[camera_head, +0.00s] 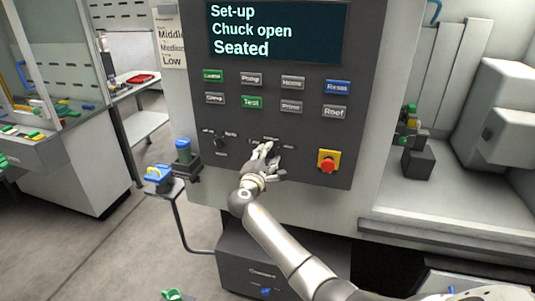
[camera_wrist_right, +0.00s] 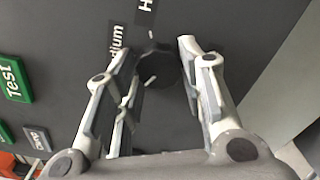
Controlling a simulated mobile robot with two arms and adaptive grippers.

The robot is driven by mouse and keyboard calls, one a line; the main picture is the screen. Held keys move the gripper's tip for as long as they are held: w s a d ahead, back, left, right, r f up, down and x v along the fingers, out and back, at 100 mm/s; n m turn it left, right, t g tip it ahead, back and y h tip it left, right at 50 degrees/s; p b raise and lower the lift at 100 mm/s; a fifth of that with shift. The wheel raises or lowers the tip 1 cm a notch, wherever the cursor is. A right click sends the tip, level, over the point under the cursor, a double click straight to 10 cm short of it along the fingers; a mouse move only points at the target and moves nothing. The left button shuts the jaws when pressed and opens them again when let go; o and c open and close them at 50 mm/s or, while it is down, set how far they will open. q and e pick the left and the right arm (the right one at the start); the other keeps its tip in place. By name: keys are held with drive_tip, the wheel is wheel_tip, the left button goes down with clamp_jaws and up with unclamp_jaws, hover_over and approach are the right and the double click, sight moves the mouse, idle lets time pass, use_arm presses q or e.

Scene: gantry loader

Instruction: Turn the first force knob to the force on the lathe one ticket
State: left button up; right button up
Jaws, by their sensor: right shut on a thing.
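My right gripper (camera_head: 268,152) reaches up to the lower part of the dark control panel (camera_head: 300,130). Its fingers are shut on a dark round knob (camera_wrist_right: 172,68), which shows between the fingertips in the right wrist view. Beside the knob are partly hidden labels, one ending in "dium" (camera_wrist_right: 117,42) and one starting with "H" (camera_wrist_right: 146,8). My left gripper is not in view.
The screen (camera_head: 275,32) reads "Set-up, Chuck open, Seated". Several push buttons sit below it. Another knob (camera_head: 219,143) is left of my gripper, and a red stop button (camera_head: 327,162) on yellow is to its right. A blue-topped cylinder (camera_head: 183,150) stands left of the panel.

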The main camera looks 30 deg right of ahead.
drive_tip(key=shift+f, duration=0.1)
idle(0.4)
drive_tip(key=o, duration=1)
drive_tip(key=v, duration=1.2)
